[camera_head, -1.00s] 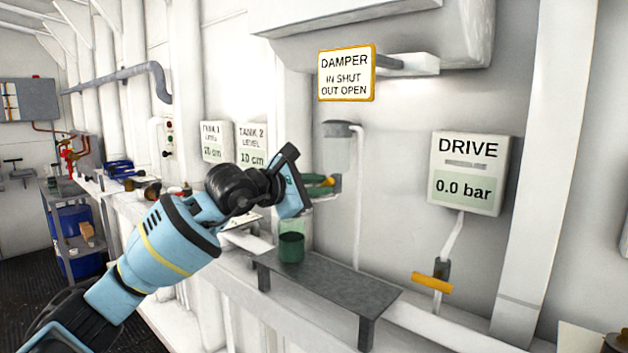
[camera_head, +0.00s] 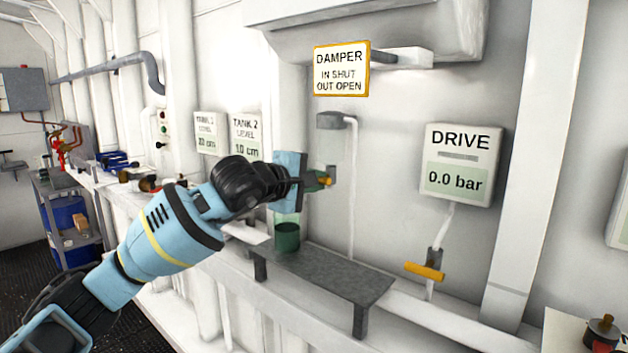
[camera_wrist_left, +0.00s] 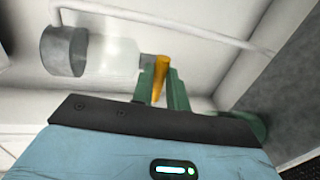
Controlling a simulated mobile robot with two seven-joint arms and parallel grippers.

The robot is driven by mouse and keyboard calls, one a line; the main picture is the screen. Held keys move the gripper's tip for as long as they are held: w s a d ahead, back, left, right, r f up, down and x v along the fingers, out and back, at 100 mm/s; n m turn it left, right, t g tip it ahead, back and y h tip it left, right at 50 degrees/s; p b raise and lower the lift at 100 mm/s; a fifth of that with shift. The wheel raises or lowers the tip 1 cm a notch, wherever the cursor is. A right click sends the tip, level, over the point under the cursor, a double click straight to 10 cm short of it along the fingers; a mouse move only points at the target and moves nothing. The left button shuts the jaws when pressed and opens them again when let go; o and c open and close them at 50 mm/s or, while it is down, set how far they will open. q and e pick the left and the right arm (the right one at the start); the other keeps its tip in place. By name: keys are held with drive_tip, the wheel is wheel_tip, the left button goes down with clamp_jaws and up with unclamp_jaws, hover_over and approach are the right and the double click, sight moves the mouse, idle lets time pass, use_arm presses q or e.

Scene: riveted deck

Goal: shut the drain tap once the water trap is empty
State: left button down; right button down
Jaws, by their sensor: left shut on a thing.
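The water trap has a grey cap (camera_head: 336,120) on the wall, also in the left wrist view (camera_wrist_left: 65,51). Its clear bowl (camera_wrist_left: 112,58) looks pale, with no water that I can make out. The drain tap's orange lever (camera_wrist_left: 159,78) is at the bowl's lower end and lies across the trap's length in the wrist view. My left gripper (camera_wrist_left: 161,84) is shut on this lever, its green fingers on either side; in the head view the gripper (camera_head: 322,181) partly hides the tap. My right gripper is not in view.
A clear cup with dark green contents (camera_head: 287,238) stands on a grey shelf (camera_head: 335,277) below the gripper. A DAMPER sign (camera_head: 341,69) hangs above. A DRIVE gauge (camera_head: 460,165) reads 0.0 bar, with another orange lever (camera_head: 424,271) below it.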

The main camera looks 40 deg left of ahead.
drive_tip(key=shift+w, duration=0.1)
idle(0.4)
use_arm(q)
drive_tip(key=c, duration=1.6)
unclamp_jaws()
drive_tip(key=shift+o, duration=1.1)
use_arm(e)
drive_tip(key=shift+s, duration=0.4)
